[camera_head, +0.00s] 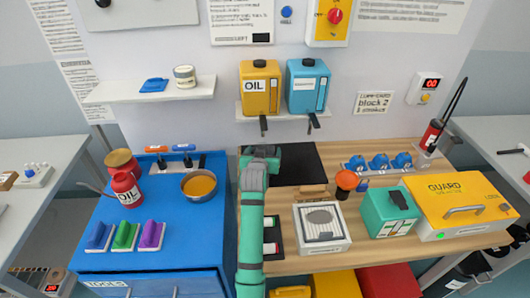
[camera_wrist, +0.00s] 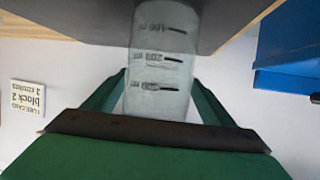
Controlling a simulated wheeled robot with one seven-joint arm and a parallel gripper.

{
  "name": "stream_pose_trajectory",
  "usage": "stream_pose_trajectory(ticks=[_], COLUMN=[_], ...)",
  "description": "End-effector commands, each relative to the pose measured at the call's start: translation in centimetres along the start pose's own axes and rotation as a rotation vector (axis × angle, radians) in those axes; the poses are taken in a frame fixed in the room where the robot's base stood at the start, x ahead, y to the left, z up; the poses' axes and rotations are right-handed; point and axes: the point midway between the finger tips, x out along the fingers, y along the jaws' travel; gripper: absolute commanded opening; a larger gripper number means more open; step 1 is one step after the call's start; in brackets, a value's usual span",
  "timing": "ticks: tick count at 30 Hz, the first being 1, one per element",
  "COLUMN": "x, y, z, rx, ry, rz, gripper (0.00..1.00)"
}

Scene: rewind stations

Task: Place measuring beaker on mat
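The clear measuring beaker (camera_wrist: 158,75) with dark graduation marks is between the green fingers of my gripper (camera_wrist: 158,78) in the wrist view, which shows the scene upside down. Both fingertips meet the beaker's sides. The dark mat (camera_head: 298,166) lies on the wooden worktop, below the wall shelf, and shows behind the beaker in the wrist view (camera_wrist: 90,22). My gripper (camera_head: 262,152) is over the left part of the mat in the head view. The arm hides the beaker there. I cannot tell whether the beaker's base touches the mat.
Left of the mat is a blue cabinet (camera_head: 160,262) with a pan (camera_head: 199,186) and red oil can (camera_head: 126,189). Oil canisters (camera_head: 260,88) stand on the shelf above. A white tray (camera_head: 322,226), green box (camera_head: 388,212) and yellow guard box (camera_head: 455,204) are at the right.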

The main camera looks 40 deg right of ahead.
Motion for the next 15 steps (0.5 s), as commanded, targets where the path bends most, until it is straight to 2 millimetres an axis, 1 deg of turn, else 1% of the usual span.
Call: stream_pose_trajectory(ticks=[5, 8, 11, 15], x=[-0.1, -0.8, -2.2, -4.8], y=[0.2, 0.2, 0.2, 0.7], z=[-0.2, -0.2, -0.2, -0.3], rx=[0.001, 0.0, 0.0, 0.003], ry=[0.001, 0.0, 0.001, 0.002], rz=[0.002, 0.002, 0.002, 0.007], gripper=[0.77, 0.77, 0.77, 0.77])
